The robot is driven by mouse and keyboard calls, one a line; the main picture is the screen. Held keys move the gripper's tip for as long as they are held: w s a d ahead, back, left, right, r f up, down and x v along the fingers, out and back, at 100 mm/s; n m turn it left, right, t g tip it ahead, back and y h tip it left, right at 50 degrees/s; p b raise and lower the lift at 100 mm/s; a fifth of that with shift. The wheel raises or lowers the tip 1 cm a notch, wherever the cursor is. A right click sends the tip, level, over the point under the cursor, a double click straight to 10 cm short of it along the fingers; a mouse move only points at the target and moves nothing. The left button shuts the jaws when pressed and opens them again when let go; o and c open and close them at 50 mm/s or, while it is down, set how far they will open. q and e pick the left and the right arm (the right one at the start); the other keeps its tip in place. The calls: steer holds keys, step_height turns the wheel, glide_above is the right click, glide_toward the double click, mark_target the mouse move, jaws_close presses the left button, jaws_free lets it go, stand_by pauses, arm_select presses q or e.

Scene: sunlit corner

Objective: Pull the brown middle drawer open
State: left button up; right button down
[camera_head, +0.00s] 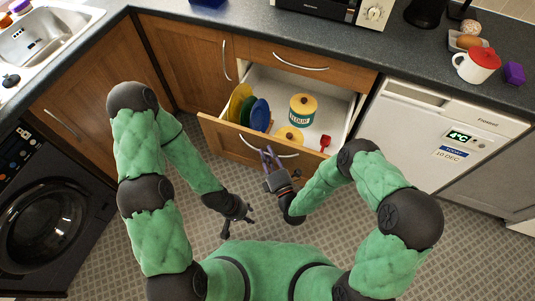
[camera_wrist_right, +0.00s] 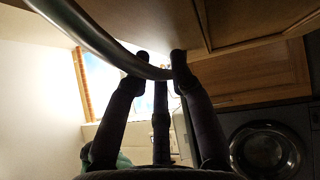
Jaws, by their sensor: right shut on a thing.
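The brown middle drawer (camera_head: 222,133) stands pulled out below a shut top drawer, with its white inside showing. My right gripper (camera_head: 268,156) is at its curved metal handle (camera_head: 290,155). In the right wrist view my right gripper (camera_wrist_right: 160,68) has its fingers closed around the handle bar (camera_wrist_right: 100,42). My left gripper (camera_head: 238,224) is lower, over the floor, apart from the drawer, with its fingers spread and empty.
The drawer holds yellow and blue plates (camera_head: 260,114), a labelled tin (camera_head: 303,108) and a small red item (camera_head: 325,142). A washing machine (camera_head: 45,225) is at left. Tiled floor (camera_head: 100,270) lies in front.

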steer(key=c, duration=1.1)
jaws_free()
steer(key=shift+o, duration=0.2)
steer(key=v, duration=1.2)
